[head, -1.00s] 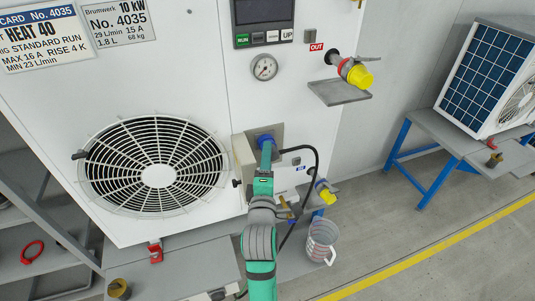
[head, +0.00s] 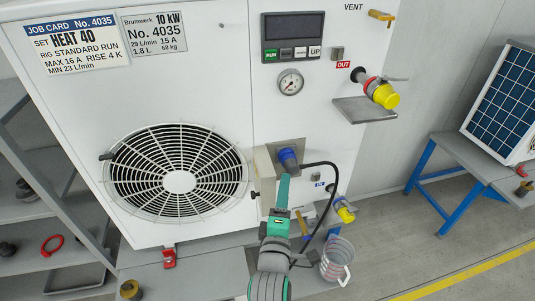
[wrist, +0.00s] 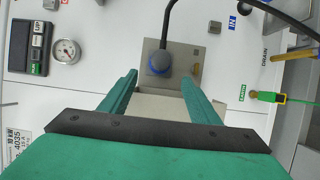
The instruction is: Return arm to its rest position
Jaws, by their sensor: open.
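My gripper (head: 282,190) is in front of the lower right of the white pump unit (head: 225,100), just below a blue plug (head: 289,158) in the head view. The plug sits at a grey plate and has a black cable. In the wrist view my gripper (wrist: 160,83) shows two green fingers spread apart with nothing between them. The blue plug (wrist: 158,63) is beyond the fingertips, apart from them.
A grey shelf (head: 365,110) with a yellow-capped valve (head: 385,95) juts out at right. A clear jug (head: 337,260) stands below right of my arm. A blue-legged bench (head: 465,165) holds a solar-panelled unit. Open floor lies at lower right.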

